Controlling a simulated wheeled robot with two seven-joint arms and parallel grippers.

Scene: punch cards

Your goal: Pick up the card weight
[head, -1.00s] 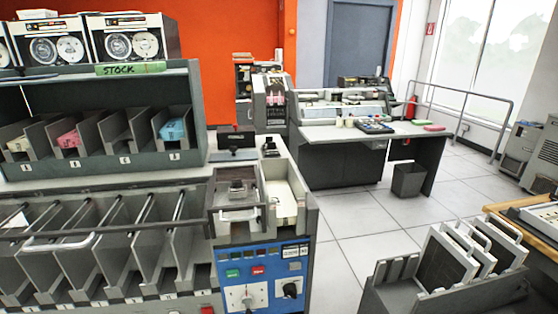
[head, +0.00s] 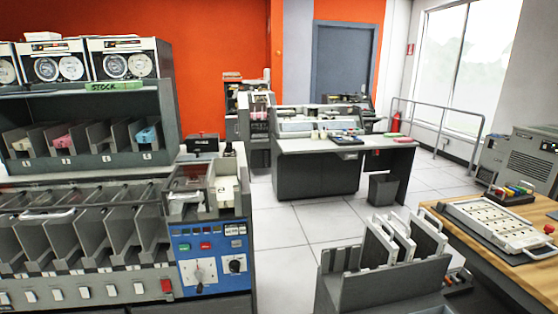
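I cannot single out the card weight for certain. A grey card machine with a blue control panel (head: 212,262) stands at the left. On its top is an open hopper (head: 188,182) with a pale handle at its front; what lies inside is too small to make out. Beside it is a bay with pale cards (head: 226,190). Behind the hopper are a dark box (head: 202,144) with a red spot on top and a small dark upright piece (head: 228,149). Neither of my grippers is in view.
A shelf marked STOCK (head: 115,87) holds coloured card stacks above slanted pockets at left. A grey rack (head: 385,272) with upright panels stands front right, beside a wooden table (head: 488,258) with a plugboard (head: 497,224). Open tiled floor (head: 300,232) lies between.

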